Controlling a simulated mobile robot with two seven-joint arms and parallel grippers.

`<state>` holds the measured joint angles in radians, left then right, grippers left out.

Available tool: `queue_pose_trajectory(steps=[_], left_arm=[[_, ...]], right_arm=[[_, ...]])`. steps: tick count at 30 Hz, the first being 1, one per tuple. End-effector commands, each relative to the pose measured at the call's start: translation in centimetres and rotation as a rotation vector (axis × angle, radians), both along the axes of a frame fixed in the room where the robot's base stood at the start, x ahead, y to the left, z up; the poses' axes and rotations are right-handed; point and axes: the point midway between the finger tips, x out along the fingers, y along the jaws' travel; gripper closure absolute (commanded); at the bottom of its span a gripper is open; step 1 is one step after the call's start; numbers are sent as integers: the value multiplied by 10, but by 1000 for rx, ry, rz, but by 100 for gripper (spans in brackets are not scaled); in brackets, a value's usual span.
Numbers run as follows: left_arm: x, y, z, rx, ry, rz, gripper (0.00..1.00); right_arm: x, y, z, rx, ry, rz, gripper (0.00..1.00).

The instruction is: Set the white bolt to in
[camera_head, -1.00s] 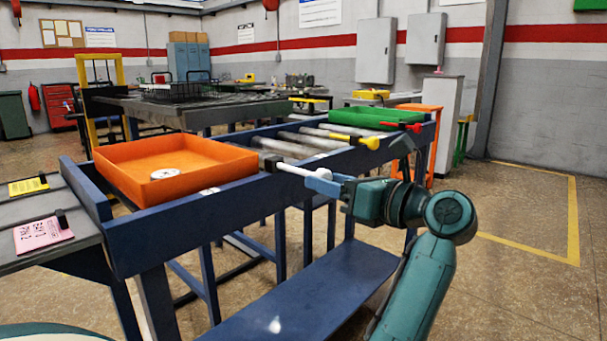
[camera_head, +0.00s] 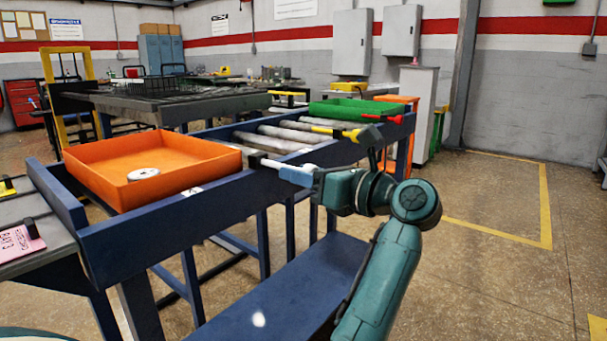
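The white bolt (camera_head: 269,163) lies across the near side rail of the blue roller conveyor, in a small black holder. It points out from the rail toward me. The bolt's inner end is hidden behind the rail.
An orange tray (camera_head: 104,196) with a white disc (camera_head: 143,174) sits on the conveyor's near end. A yellow bolt (camera_head: 335,131) and a red bolt (camera_head: 381,118) sit farther along the same rail (camera_head: 187,209). A green tray (camera_head: 322,111) stands beyond. Floor at right is clear.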

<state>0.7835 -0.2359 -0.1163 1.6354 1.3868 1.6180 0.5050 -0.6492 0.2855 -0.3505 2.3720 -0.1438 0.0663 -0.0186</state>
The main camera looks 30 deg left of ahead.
Motion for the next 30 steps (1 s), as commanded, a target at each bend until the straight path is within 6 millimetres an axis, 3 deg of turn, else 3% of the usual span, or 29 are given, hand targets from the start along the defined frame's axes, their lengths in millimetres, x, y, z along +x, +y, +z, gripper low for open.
queue_pose_trajectory(steps=[13,19,25,30], left_arm=[[0,0,0,0,0,0,100],[0,3,0,-1,0,1,100],[3,31,0,-1,1,0,100],[3,38,0,0,1,-1,100]], right_arm=[[0,0,0,0,1,0,64],[0,0,0,1,2,0,64],[0,0,2,-1,0,0,64],[0,0,2,-1,-4,0,64]])
